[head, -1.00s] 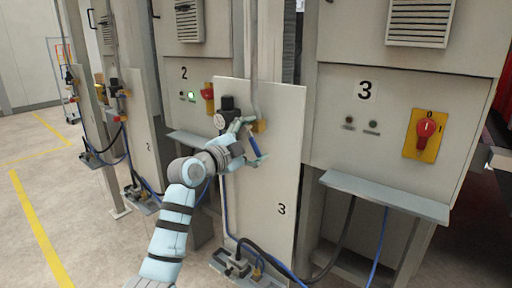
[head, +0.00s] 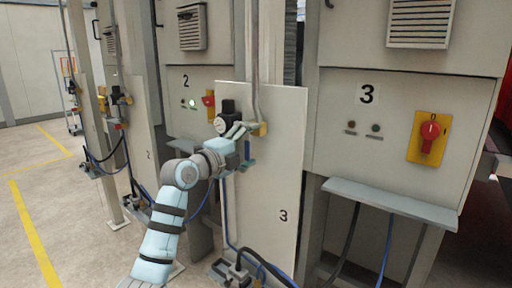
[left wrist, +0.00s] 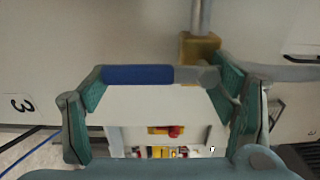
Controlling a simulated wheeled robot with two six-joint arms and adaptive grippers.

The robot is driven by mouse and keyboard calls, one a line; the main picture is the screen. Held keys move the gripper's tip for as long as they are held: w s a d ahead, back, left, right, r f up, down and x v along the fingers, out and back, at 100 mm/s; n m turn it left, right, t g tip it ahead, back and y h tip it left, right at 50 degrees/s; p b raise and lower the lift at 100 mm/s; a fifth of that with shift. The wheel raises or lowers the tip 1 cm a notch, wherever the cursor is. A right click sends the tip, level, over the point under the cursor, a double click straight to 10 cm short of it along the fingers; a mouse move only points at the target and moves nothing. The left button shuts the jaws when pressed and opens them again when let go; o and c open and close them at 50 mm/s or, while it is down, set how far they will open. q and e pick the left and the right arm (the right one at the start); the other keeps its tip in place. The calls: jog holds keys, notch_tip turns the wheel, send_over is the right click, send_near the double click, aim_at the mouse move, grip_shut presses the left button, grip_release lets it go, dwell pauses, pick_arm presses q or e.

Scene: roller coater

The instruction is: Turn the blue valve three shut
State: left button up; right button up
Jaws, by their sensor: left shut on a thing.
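The blue valve handle (head: 247,151) is at the brass valve body (head: 260,130) on the upright panel (head: 268,190) marked 3. In the head view the handle hangs nearly straight down. In the left wrist view the blue handle (left wrist: 138,75) lies level, square to the short grey pipe (left wrist: 201,15) above the brass body (left wrist: 200,48). My left gripper (head: 246,145) is around the handle, one finger at each end; it also shows in the left wrist view (left wrist: 168,92). Part of the valve is hidden behind its fingers. My right gripper is not in view.
A round gauge (head: 221,124) with a black regulator sits just left of the valve. A grey conduit (head: 252,70) runs above it. A red-and-yellow switch (head: 429,137) is on cabinet 3, above a grey shelf (head: 390,203). Floor at left is clear.

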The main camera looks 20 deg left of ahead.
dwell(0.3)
pick_arm(q)
jog(key=o, duration=1.7)
jog(key=shift+a, duration=0.1)
jog(key=v, duration=1.2)
